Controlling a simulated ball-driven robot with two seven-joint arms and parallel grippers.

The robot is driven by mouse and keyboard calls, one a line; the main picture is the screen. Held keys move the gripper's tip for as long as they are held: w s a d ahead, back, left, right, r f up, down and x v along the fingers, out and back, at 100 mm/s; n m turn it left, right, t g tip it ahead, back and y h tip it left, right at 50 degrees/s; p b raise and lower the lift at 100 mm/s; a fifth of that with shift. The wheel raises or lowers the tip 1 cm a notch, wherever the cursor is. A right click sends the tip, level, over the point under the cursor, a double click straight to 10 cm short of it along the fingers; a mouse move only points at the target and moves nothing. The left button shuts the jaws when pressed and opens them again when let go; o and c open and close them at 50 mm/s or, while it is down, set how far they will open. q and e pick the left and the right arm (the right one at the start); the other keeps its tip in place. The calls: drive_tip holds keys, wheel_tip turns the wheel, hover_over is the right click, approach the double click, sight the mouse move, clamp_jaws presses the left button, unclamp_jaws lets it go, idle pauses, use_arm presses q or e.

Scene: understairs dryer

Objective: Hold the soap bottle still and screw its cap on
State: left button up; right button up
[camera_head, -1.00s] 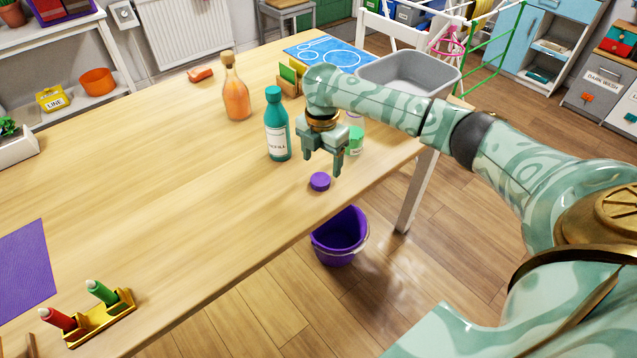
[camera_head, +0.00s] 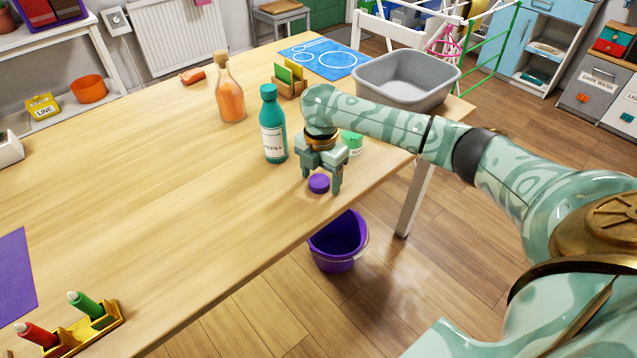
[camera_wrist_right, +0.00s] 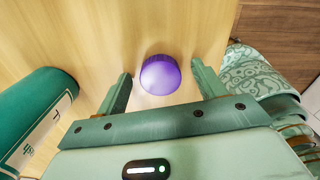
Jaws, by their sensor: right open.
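A purple cap (camera_head: 319,184) lies on the wooden table near its front edge. My right gripper (camera_head: 321,181) points down over it, open, with a finger on either side. The right wrist view shows the cap (camera_wrist_right: 160,75) between the two fingertips, with gaps on both sides. A small bottle with a green label (camera_head: 353,143) stands just behind my right gripper, partly hidden by my arm; its label cannot be read in full. A teal bottle labelled REFILL (camera_head: 273,130), with a teal cap on, stands upright left of the gripper. My left gripper is not in view.
An orange bottle with a cork (camera_head: 231,95), a card holder (camera_head: 289,84) and a grey basin (camera_head: 405,80) stand farther back. A pen holder (camera_head: 95,330) is at the near left. A purple bucket (camera_head: 338,243) is on the floor. The table's middle is clear.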

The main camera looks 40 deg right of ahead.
sight(321, 180)
drive_tip(key=shift+c, duration=0.3)
drive_tip(key=c, duration=1)
drive_tip(key=shift+r, duration=0.1)
drive_tip(key=shift+r, duration=0.25)
wheel_tip(321, 180, up, 4)
drive_tip(key=p, duration=0.3)
drive_tip(key=shift+s+p, duration=0.15)
drive_tip(key=shift+p, duration=0.15)
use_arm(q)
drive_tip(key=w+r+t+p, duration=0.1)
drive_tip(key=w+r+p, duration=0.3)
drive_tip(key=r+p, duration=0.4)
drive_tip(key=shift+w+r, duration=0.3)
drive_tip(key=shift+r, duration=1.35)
use_arm(e)
drive_tip(key=s+r, duration=0.8)
drive_tip(key=s, duration=0.5)
drive_tip(key=shift+s+d, duration=0.35)
drive_tip(key=shift+r, duration=0.1)
